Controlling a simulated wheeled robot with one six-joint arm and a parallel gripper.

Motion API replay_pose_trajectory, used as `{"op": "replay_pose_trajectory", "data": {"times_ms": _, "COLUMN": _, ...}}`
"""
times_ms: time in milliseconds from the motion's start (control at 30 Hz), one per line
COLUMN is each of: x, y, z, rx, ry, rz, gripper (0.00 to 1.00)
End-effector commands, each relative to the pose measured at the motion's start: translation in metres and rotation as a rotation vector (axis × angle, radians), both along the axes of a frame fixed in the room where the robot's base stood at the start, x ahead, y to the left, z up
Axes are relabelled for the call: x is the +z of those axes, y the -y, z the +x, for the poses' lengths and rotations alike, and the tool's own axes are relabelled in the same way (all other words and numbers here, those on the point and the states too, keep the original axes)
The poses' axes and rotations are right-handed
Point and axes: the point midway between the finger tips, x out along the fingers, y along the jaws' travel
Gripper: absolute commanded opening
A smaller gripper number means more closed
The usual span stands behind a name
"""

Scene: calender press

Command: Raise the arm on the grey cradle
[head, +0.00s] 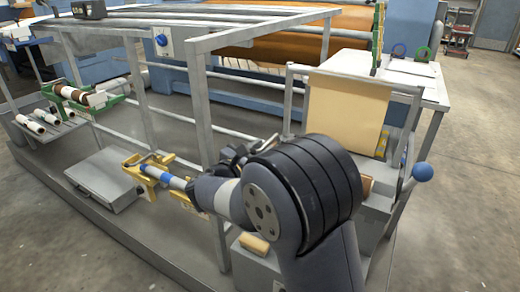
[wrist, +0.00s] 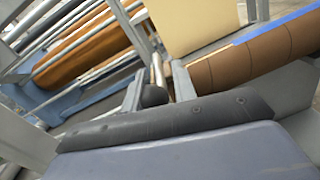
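A grey stand (head: 376,214), which I take to be the grey cradle, is at the right in the head view, partly hidden behind my arm. A grey bar ending in a blue ball (head: 422,172) slants up at its right side. A bit of a brown roll (head: 367,186) shows beside my arm. The wrist view shows a large brown roll with a blue stripe (wrist: 250,66), right of my fingers. My gripper (head: 232,156) is left of the stand, partly covered by my arm. In the wrist view its fingers (wrist: 158,88) are apart, with a dark rounded piece showing between them; contact is unclear.
A tan sheet (head: 346,112) hangs from a grey frame above the stand. A yellow holder (head: 138,171) carries a rod with a blue band. A green holder (head: 72,112) and a grey case (head: 104,176) are farther left. Grey posts (head: 203,120) stand near my arm. Floor at right is clear.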

Motion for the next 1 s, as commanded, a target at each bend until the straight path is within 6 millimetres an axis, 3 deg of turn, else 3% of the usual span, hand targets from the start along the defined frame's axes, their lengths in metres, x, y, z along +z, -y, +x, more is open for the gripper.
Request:
{"op": "replay_pose_trajectory", "data": {"times_ms": 300, "x": 0.0, "y": 0.0, "z": 0.0, "rx": 0.0, "ry": 0.0, "rz": 0.0, "gripper": 0.0}}
{"op": "replay_pose_trajectory", "data": {"times_ms": 733, "x": 0.001, "y": 0.0, "z": 0.0, "rx": 0.0, "ry": -0.003, "rz": 0.001, "gripper": 0.0}}
{"op": "replay_pose_trajectory", "data": {"times_ms": 1000, "x": 0.012, "y": 0.001, "z": 0.002, "rx": -0.001, "ry": -0.044, "rz": 0.028, "gripper": 0.0}}
